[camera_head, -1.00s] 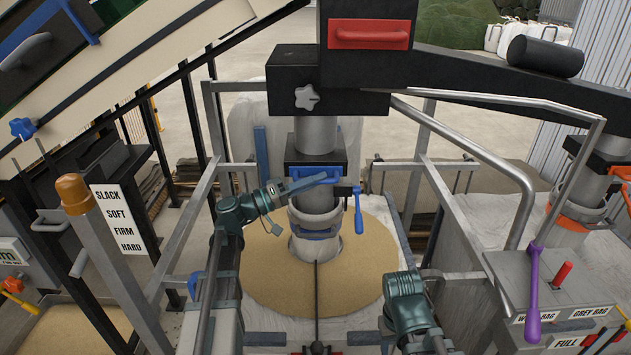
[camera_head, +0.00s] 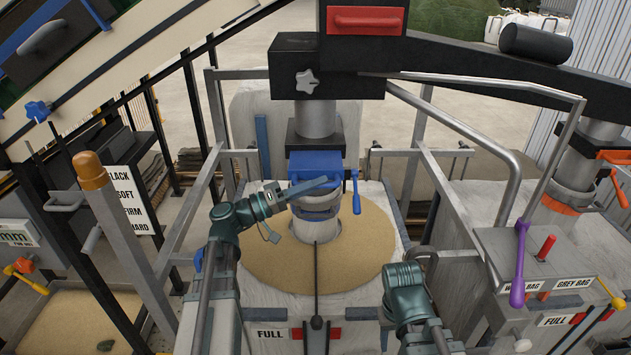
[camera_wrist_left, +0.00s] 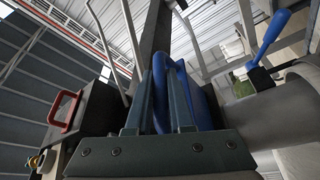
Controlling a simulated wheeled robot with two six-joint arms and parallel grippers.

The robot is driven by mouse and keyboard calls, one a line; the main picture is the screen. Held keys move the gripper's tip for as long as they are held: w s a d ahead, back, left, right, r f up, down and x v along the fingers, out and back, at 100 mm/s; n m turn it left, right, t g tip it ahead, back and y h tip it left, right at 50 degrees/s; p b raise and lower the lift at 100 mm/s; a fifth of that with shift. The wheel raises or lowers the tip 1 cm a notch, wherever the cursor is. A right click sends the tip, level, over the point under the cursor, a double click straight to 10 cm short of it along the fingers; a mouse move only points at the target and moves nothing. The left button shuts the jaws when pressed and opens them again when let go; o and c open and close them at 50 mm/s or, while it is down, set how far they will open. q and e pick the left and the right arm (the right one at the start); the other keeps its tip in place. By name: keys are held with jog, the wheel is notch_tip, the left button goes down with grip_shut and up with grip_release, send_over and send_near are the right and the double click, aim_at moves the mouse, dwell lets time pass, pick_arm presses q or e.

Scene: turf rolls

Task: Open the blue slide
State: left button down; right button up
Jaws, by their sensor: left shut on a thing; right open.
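The blue slide (camera_head: 317,168) sits in the black housing on the grey spout, and its blue plate stands out of the housing towards me. My left gripper (camera_head: 318,186) is shut on the slide's handle at its front. In the left wrist view, the blue handle (camera_wrist_left: 200,92) shows between and beside the fingers of the left gripper (camera_wrist_left: 160,85). My right gripper (camera_head: 405,292) is low, right of the spout and away from the slide; its fingertips are hard to make out.
A blue lever (camera_head: 356,192) hangs just right of the slide. Below the spout is tan grain (camera_head: 270,262) in a white bag. Grey rails (camera_head: 412,180) flank it. A red-handled box (camera_head: 366,22) is above. A purple lever (camera_head: 519,265) stands at right.

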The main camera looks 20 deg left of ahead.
pick_arm(q)
jog(key=shift+s, duration=0.25)
jog(key=shift+w, duration=0.1)
jog(key=c, duration=0.8)
grip_release()
jog(key=b+v, duration=0.3)
jog(key=v, duration=1)
jog(key=shift+s+a, duration=0.2)
jog(key=shift+a, duration=0.1)
